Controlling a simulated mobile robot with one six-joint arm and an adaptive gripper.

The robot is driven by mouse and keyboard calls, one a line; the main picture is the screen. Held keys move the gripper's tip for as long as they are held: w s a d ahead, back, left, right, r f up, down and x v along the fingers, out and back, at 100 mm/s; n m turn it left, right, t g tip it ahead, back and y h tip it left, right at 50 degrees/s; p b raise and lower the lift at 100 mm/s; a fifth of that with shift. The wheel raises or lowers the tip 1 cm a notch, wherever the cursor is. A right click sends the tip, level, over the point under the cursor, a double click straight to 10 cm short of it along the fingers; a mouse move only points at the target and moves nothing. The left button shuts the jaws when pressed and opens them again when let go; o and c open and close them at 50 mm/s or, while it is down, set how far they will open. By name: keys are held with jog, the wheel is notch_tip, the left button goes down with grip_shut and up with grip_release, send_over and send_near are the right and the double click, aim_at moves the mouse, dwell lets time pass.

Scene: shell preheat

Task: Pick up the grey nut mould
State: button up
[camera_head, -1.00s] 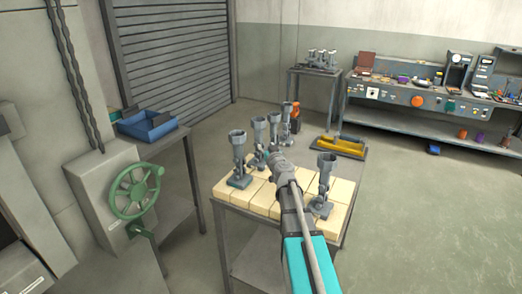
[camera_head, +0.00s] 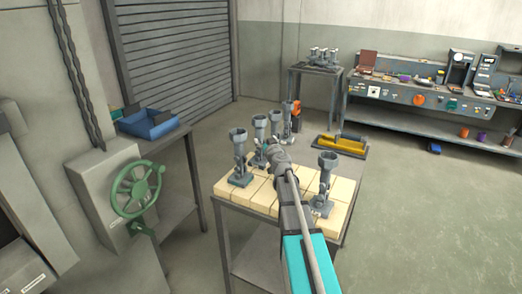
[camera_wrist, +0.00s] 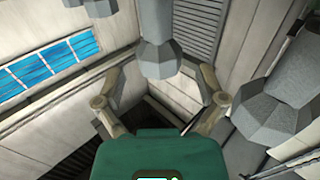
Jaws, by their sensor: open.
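Several grey moulds stand upright on the pale block-topped table, each with a cup-like top on a narrow stem. One stands at the left (camera_head: 239,158), one at the right (camera_head: 325,182), and others stand in a row at the back (camera_head: 259,131). I cannot tell which is the nut mould. My gripper (camera_wrist: 162,100) is open, and its fingers are apart in the wrist view. A grey faceted mould (camera_wrist: 159,58) shows just beyond and between the fingertips, not gripped. Another grey piece (camera_wrist: 285,105) is close at the right. In the head view my wrist hides the fingertips.
The table (camera_head: 262,198) has bare blocks at its front left. A blue bin (camera_head: 148,125) sits on a side bench. A cluttered workbench (camera_head: 430,95) runs along the back right.

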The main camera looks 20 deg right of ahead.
aim_at(261, 131)
jog(key=shift+w+d, duration=0.15)
jog(key=shift+w, duration=0.9)
jog(key=shift+w+d, duration=0.15)
jog(key=shift+w, duration=0.9)
jog(key=shift+w+d, duration=0.25)
jog(key=shift+w, duration=1.05)
jog(key=shift+w+d, duration=0.25)
jog(key=shift+w, duration=1.05)
grip_shut()
